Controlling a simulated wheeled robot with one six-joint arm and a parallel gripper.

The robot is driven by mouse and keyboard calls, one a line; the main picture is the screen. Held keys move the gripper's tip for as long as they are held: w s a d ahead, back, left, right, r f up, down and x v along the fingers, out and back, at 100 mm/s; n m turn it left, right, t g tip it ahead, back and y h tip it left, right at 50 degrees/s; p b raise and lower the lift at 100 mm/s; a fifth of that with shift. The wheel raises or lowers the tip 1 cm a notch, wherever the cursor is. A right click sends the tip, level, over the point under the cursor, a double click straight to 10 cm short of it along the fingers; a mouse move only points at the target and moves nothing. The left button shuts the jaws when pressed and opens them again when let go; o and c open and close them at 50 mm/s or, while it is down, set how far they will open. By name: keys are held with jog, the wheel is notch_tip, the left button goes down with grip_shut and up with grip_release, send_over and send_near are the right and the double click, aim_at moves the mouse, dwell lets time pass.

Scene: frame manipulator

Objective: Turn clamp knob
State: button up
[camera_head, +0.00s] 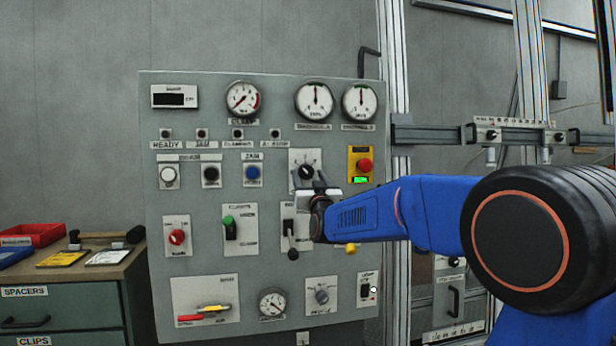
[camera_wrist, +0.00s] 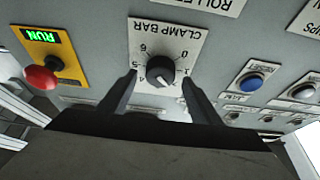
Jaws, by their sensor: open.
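The black clamp bar knob (camera_head: 306,171) sits on a white plate on the grey control panel, partly behind my gripper in the head view. In the wrist view, the knob (camera_wrist: 160,73) is upper centre, on a dial plate lettered CLAMP BAR that appears upside down. My gripper (camera_head: 318,186) is in front of the panel just below the knob. In the wrist view, my gripper (camera_wrist: 159,82) is open, with one finger on each side of the knob. I cannot tell whether the fingers touch it.
A red button (camera_head: 365,166) on a yellow plate with a green RUN display is right of the knob. A blue button (camera_head: 253,172) is to the left. Gauges, including the clamp gauge (camera_head: 243,98), line the panel top. A lever switch (camera_head: 292,240) is below my gripper. A drawer cabinet (camera_head: 62,305) stands left.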

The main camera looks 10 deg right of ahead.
jog(key=shift+w+r, duration=0.3)
jog(key=shift+w, duration=0.35)
jog(key=shift+c, duration=0.4)
jog(key=c, duration=1)
jog(key=shift+o, duration=0.2)
jog(key=shift+a+m+h, duration=0.1)
jog(key=shift+m+h, duration=0.3)
jog(key=shift+m, duration=0.2)
jog(key=m+h, duration=0.1)
jog(key=m, duration=0.1)
jog(key=m+h, duration=0.1)
jog(key=m, duration=0.2)
jog(key=shift+a+r+h, duration=0.1)
jog(key=shift+h, duration=0.2)
jog(key=shift+m+g+h, duration=0.5)
jog(key=shift+m+h, duration=0.1)
jog(key=shift+m, duration=0.95)
jog(key=shift+m+g+h, duration=0.5)
jog(key=shift+m+h, duration=0.1)
jog(key=shift+m, duration=0.95)
jog(key=shift+r, duration=0.1)
